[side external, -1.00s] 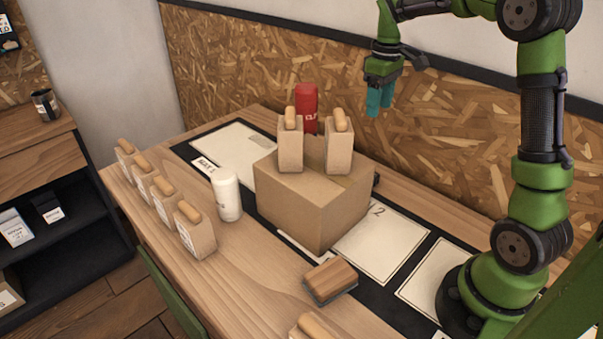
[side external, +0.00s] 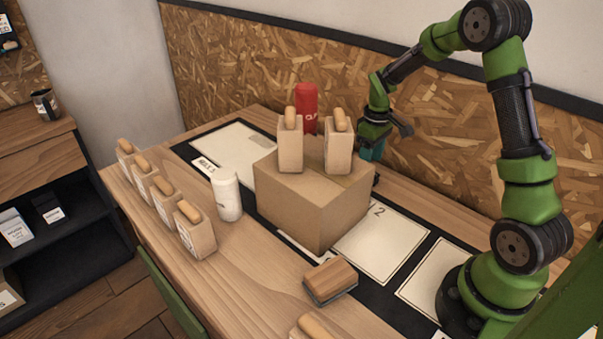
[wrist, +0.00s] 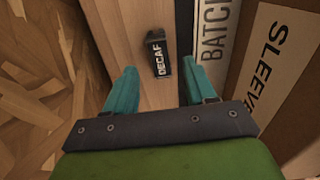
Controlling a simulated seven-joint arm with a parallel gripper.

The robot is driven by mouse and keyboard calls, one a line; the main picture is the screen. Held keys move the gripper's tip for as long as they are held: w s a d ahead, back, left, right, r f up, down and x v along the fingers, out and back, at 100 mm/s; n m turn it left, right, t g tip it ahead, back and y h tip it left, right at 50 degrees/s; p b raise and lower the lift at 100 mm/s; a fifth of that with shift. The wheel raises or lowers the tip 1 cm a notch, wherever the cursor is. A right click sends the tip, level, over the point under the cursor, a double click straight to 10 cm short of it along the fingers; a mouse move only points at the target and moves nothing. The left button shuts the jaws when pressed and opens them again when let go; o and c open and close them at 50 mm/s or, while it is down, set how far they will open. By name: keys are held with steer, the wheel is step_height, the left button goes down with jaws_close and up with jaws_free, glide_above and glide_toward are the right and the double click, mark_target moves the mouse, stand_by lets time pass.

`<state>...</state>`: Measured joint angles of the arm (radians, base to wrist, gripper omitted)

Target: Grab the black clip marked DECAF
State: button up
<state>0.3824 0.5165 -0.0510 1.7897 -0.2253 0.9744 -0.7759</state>
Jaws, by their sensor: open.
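The black clip marked DECAF (wrist: 157,55) lies on the wooden table top in the wrist view, its white lettering readable. My gripper (wrist: 160,78) is open and empty, its teal fingers spread to either side below the clip in the picture. The clip sits in line with the gap between them, apart from both. In the side view my gripper (side external: 371,152) is low behind the cardboard box (side external: 305,208), fingers pointing down and partly hidden. A small dark thing shows at the box's right edge there; I cannot tell if it is the clip.
The box, printed SLEEVE, stands right of the clip in the wrist view, with a BATCH label (wrist: 214,40) between. Two paper bags stand on the box, with a red canister (side external: 306,106) behind. The chipboard wall (side external: 450,150) is close behind my gripper. A brush (side external: 330,281) lies in front.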

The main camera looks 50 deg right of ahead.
step_height(320, 180, down, 5)
steer(key=shift+f, duration=0.1)
jaws_close()
stand_by(0.4)
